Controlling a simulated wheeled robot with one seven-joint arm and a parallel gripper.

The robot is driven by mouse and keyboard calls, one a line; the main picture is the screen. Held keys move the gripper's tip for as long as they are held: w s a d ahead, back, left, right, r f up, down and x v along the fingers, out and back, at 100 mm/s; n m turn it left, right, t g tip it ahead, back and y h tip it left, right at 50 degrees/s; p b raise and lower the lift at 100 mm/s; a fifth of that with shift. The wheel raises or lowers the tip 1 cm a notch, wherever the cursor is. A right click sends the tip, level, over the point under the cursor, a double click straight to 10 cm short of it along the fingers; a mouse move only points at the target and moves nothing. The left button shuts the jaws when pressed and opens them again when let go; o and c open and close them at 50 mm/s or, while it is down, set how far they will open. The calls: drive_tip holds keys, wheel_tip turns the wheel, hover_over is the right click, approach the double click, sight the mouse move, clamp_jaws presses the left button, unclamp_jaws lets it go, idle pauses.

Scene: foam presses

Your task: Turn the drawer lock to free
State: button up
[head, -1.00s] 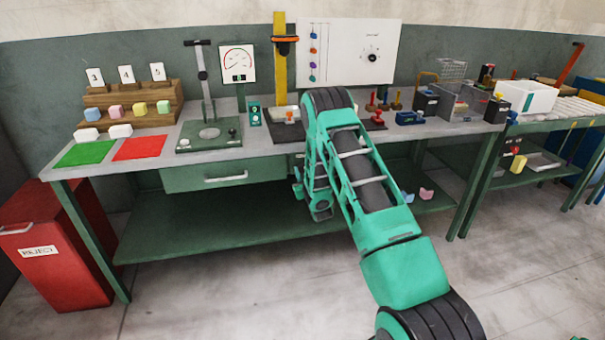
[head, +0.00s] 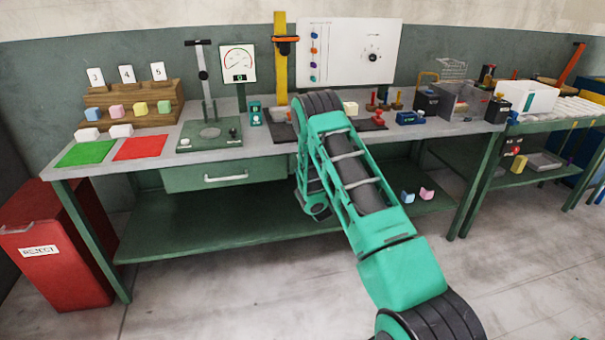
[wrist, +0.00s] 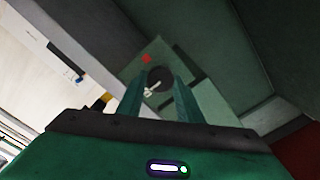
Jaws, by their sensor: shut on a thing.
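The drawer lock (wrist: 160,75) shows in the wrist view as a dark round disc with a pale lever (wrist: 152,90), on a green plate (wrist: 145,68) with a red dot. My gripper (wrist: 158,84) reaches to the lock, with one finger on each side of the lever, and is shut on it. The exact contact is small and dim. In the head view the green drawer (head: 225,178) is under the bench top, with a pale handle, and looks closed. My arm hides the lock and my gripper there.
The bench top (head: 270,150) carries a press, a gauge and a yellow column. A lower shelf (head: 210,220) runs beneath, with a blue block (head: 408,196) and a pink block (head: 427,192) on it. A red reject bin (head: 45,245) stands at the left. The floor in front is clear.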

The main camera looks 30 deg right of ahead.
drive_tip(key=shift+a, duration=0.15)
drive_tip(key=o, duration=1)
drive_tip(key=shift+v, duration=5.35)
